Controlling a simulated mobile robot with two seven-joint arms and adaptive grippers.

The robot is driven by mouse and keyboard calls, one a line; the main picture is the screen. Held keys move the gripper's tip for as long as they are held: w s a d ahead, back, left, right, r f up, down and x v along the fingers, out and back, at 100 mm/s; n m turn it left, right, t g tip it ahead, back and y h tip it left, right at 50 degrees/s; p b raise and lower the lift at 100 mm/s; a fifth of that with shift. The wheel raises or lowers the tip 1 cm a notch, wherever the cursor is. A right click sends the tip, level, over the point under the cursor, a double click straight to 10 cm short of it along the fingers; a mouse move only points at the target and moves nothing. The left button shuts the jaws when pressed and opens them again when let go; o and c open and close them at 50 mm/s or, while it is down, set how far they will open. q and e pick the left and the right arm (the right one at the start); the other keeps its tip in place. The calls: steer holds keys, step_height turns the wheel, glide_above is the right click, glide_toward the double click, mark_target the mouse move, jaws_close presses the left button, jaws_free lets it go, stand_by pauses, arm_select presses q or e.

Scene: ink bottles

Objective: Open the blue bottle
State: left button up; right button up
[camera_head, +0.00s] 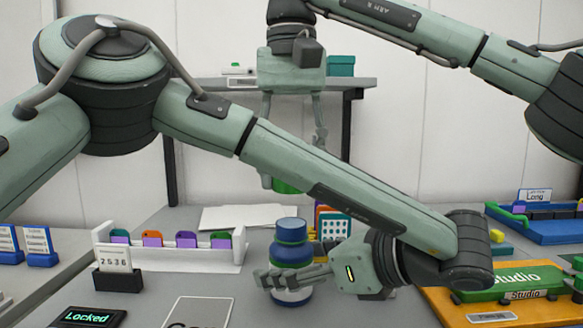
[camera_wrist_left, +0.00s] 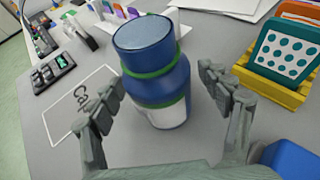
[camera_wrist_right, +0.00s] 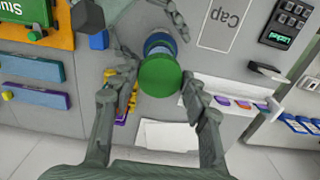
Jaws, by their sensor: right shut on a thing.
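The blue bottle (camera_head: 291,254) stands upright on the grey table, with a wide blue top, a green band and a white lower part. It shows large in the left wrist view (camera_wrist_left: 158,75). My left gripper (camera_head: 290,277) is open around the bottle's lower body, one finger on each side, with small gaps visible in the left wrist view. My right gripper (camera_wrist_right: 157,80) hangs above and behind the bottle, shut on a green round cap (camera_wrist_right: 160,75). The cap also shows in the head view (camera_head: 287,186), partly hidden by my left arm, apart from the bottle.
A "Cap" mat (camera_head: 198,312) lies left of the bottle. A "Locked" box (camera_head: 90,317) and a white rack (camera_head: 165,258) stand further left. A yellow holder with cards (camera_wrist_left: 270,85) is close on the right. An orange tray (camera_head: 450,305) and a blue tray (camera_head: 545,232) are at right.

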mark_target(309, 263)
arm_select(q)
steer(key=v, duration=0.7)
steer(key=shift+s+d+r, duration=0.1)
steer(key=shift+d+r, duration=0.05)
